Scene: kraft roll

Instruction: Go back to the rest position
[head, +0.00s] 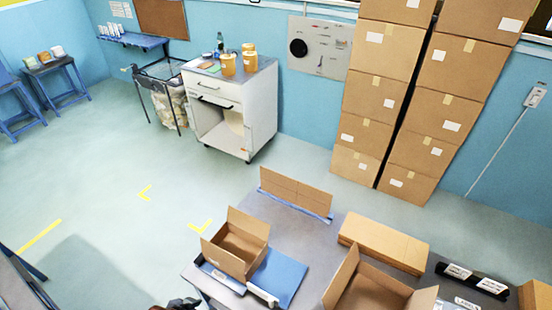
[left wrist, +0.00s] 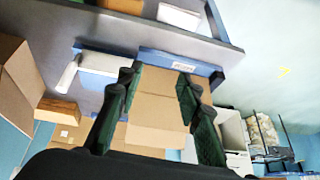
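My left gripper (head: 178,303) shows only as a dark tip at the bottom edge of the head view, left of the bench and apart from the open box. In the left wrist view its two dark green fingers (left wrist: 160,82) are spread apart, with nothing seen gripped. Brown cardboard (left wrist: 157,112) shows in the gap, seemingly beyond the fingers. A small open carton (head: 236,243) sits on the blue mat (head: 285,277) at the left of the grey bench (head: 345,226). My right gripper is in neither view.
A white cabinet (head: 232,110) and tall box stacks are behind.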

